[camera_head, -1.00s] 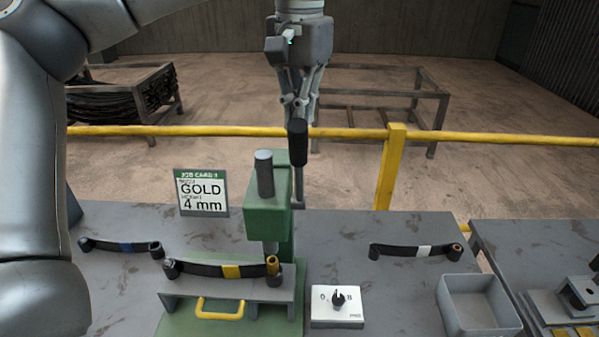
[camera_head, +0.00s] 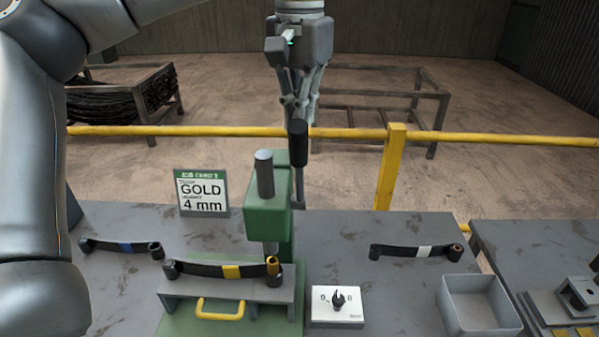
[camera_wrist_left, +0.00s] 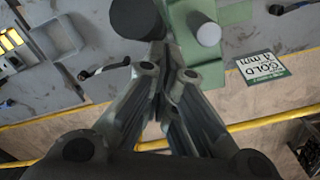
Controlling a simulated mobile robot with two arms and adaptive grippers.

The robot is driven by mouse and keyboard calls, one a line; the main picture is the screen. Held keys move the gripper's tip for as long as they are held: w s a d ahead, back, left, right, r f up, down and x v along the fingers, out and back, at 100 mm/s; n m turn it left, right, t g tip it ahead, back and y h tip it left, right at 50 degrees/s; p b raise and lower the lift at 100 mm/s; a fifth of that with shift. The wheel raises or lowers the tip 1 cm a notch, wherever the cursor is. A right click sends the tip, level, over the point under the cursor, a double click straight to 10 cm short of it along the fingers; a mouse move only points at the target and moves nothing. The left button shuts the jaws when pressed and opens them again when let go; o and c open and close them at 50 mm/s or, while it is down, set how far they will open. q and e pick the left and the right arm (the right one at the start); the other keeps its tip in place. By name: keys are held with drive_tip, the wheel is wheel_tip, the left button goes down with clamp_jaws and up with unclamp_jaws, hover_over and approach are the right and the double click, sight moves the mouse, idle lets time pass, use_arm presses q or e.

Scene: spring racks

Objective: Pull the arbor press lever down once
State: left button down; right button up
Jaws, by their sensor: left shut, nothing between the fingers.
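The green arbor press (camera_head: 268,218) stands on the grey bench in the head view, with a grey cylindrical ram (camera_head: 264,172) on top. Its lever (camera_head: 299,188) rises at the right side of the press and ends in a black grip (camera_head: 297,142). My left gripper (camera_head: 301,112) points down with its fingers shut and empty. It is close to the upper end of the grip, which partly covers the fingertips. In the left wrist view the black grip (camera_wrist_left: 138,18) shows beside the shut fingertips (camera_wrist_left: 158,55); I cannot tell whether they touch. My right gripper is not in view.
A gold-banded leaf spring (camera_head: 215,270) lies on the press fixture. Blue-banded (camera_head: 115,246) and white-banded (camera_head: 420,251) springs lie either side. A job card (camera_head: 203,193) reads GOLD 4 mm. A dial box (camera_head: 337,307) and a grey bin (camera_head: 478,305) stand right. A yellow rail (camera_head: 480,137) runs behind.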

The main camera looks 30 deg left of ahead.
sight(298, 140)
use_arm(q)
drive_tip(key=shift+s+d, duration=0.35)
drive_tip(key=shift+s, duration=0.35)
drive_tip(key=shift+s+d+f+b, duration=0.35)
drive_tip(key=shift+s+f+b, duration=0.4)
drive_tip(key=shift+b, duration=0.1)
drive_tip(key=shift+s+d+f+b, duration=0.2)
drive_tip(key=shift+s+d+f, duration=0.05)
drive_tip(key=shift+s, duration=0.2)
drive_tip(key=shift+s+d+f+b, duration=0.2)
drive_tip(key=shift+s, duration=0.25)
drive_tip(key=shift+s+d+f+b, duration=0.25)
drive_tip(key=shift+s+f+b, duration=0.25)
drive_tip(key=shift+f, duration=0.15)
drive_tip(key=shift+s+d+f+b, duration=0.2)
drive_tip(key=shift+s+f+b, duration=0.05)
drive_tip(key=shift+s+f, duration=0.2)
drive_tip(key=shift+s+d+f+b, duration=0.2)
drive_tip(key=shift+s+f+b, duration=0.05)
drive_tip(key=shift+s+f, duration=0.2)
drive_tip(key=shift+s+d+f+b, duration=0.2)
drive_tip(key=shift+s+f+b, duration=0.15)
drive_tip(key=shift+f, duration=0.25)
drive_tip(key=shift+s+d+f+b, duration=0.15)
drive_tip(key=shift+s+f+b, duration=0.15)
drive_tip(key=shift+f, duration=0.35)
drive_tip(key=shift+s+d+f+b, duration=0.25)
drive_tip(key=shift+s+f, duration=0.15)
drive_tip(key=shift+f, duration=0.2)
